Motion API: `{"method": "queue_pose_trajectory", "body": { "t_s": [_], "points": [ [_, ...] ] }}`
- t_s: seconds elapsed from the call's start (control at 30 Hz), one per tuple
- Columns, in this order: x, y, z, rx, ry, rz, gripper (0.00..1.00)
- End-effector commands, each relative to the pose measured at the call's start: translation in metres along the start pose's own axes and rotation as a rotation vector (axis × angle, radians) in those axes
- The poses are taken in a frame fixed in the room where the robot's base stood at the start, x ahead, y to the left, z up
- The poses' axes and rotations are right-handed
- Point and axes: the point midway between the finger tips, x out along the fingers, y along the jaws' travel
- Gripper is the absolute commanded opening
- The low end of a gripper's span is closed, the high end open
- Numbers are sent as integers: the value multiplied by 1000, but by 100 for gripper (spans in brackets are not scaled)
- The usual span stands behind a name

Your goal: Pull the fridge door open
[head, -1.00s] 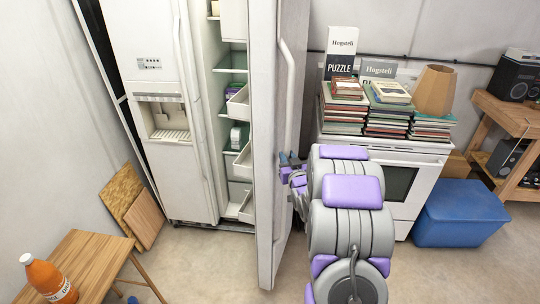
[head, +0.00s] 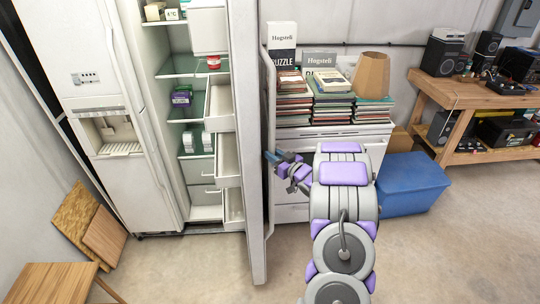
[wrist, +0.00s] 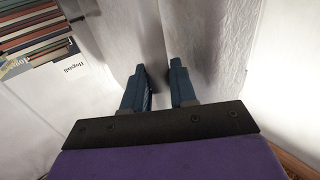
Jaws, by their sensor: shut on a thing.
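The white fridge (head: 150,185) stands at the left in the head view. Its right door (head: 246,130) is swung well open and seen nearly edge-on, baring shelves and drawers. Its left door (head: 95,135), with the dispenser, is closed. My gripper (head: 270,157) is at the outer face of the open door, shut on its long white door handle (head: 269,105). In the wrist view, the two dark blue fingers (wrist: 158,75) stand a little apart against pale surfaces; the grip itself is hard to make out there.
A white stove (head: 355,137) with stacked books and a lampshade (head: 371,75) stands right of the door. A blue bin (head: 410,183) and wooden workbench (head: 420,87) are further right. A small wooden table (head: 50,284) is front left. Floor before the fridge is clear.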

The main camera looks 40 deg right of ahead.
Motion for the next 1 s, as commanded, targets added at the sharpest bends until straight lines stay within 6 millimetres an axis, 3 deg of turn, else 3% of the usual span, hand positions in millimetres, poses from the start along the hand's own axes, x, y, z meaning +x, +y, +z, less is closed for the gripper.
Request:
{"method": "queue_pose_trajectory", "body": {
  "t_s": [0.03,0.4,0.43,0.6,0.87,1.0],
  "points": [
    [4,4,-14,-14,27,4,0],
    [3,3,-13,-14,23,2,0],
    [2,3,-12,-14,22,2,32],
    [0,0,-9,-10,15,2,47],
    [-2,-4,-8,-10,10,1,47],
    [-13,-3,-8,-11,9,3,47]
  ]
}}
